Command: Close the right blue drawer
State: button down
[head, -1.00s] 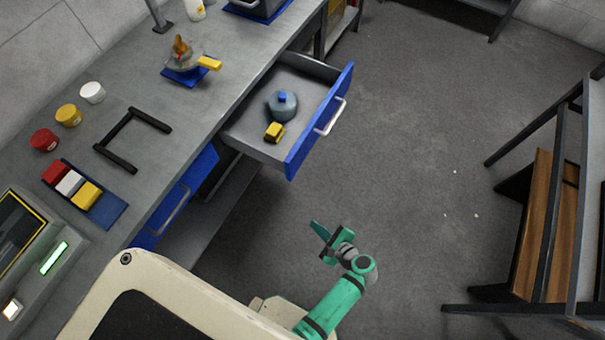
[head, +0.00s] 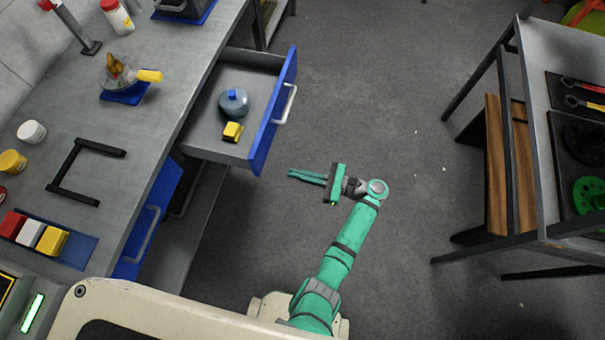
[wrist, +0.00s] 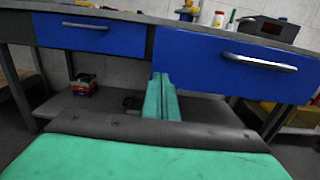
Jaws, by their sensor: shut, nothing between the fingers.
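The right blue drawer (head: 274,112) stands pulled out from the workbench, its blue front and silver handle (head: 285,104) facing the aisle. In it lie a grey-blue round container (head: 233,103) with a blue top and a small yellow block (head: 233,131). My gripper (head: 291,174) is shut and empty, just beyond the near end of the drawer front and apart from it.
The left blue drawer (wrist: 90,34) looks closed. A grey lower shelf (wrist: 70,106) runs beneath the drawers. A workbench (head: 132,168) with jars and blocks is at left. A rack with a wooden shelf (head: 510,165) stands at right. The floor between is clear.

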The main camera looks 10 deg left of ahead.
aim_at(259, 165)
jog(key=a, duration=0.9)
jog(key=shift+w+a, duration=0.1)
jog(key=shift+a, duration=0.3)
jog(key=shift+w, duration=0.1)
